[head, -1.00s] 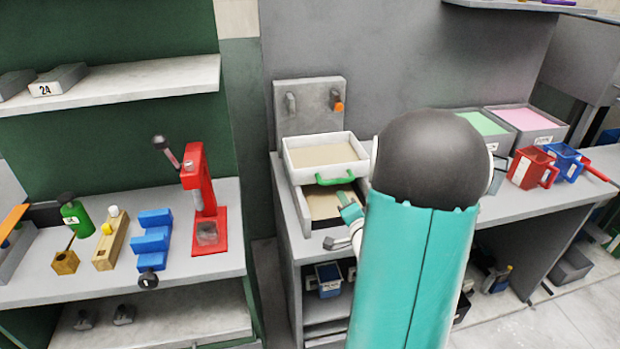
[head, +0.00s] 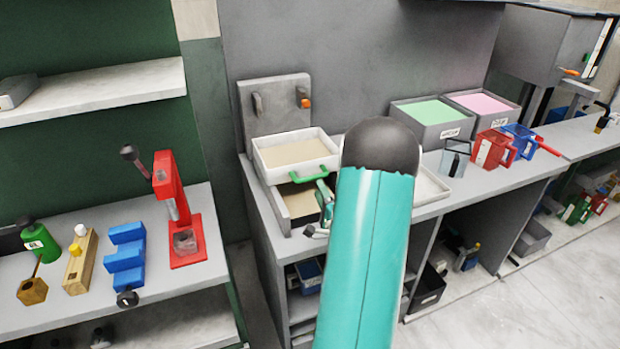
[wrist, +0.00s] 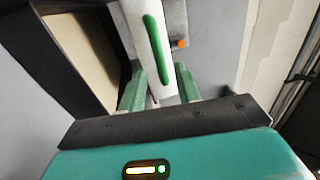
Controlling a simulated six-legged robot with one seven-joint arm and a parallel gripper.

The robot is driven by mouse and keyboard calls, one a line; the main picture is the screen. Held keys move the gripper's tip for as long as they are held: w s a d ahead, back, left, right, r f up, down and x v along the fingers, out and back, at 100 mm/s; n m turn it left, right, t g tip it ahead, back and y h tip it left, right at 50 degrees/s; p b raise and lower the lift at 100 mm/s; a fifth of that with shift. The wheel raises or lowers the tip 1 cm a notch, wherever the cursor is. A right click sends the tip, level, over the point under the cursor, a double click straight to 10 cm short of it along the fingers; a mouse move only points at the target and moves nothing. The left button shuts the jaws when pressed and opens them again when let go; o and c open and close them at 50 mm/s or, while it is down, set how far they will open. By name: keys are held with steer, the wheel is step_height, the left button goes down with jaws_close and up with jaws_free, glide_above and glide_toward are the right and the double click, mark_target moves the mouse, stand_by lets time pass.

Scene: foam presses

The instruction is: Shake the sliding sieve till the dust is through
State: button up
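The sieve (head: 262,163) is a white, open-topped tray of beige dust, set on a grey frame at the back of the bench. Its green handle (head: 309,176) is on the front wall and also shows in the wrist view (wrist: 154,48). Beneath it, a lower box (head: 281,210) holds more beige material, partly covered by the sieve. My gripper (head: 322,190) is just in front of the handle, partly hidden by my arm in the head view. In the wrist view its green fingers (wrist: 160,78) are apart, with the handle ahead between them and nothing visibly gripped.
A grey back plate (head: 275,112) with pegs and an orange knob stands behind the sieve. To the right are bins of green (head: 433,111) and pink (head: 483,103) material, and red (head: 492,149) and blue (head: 520,139) jugs. A red press (head: 178,205) stands on the left bench.

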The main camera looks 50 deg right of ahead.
mark_target(312, 178)
steer(key=x, duration=0.6)
steer(key=shift+w+d, duration=0.1)
steer(key=shift+w, duration=0.2)
jaws_close()
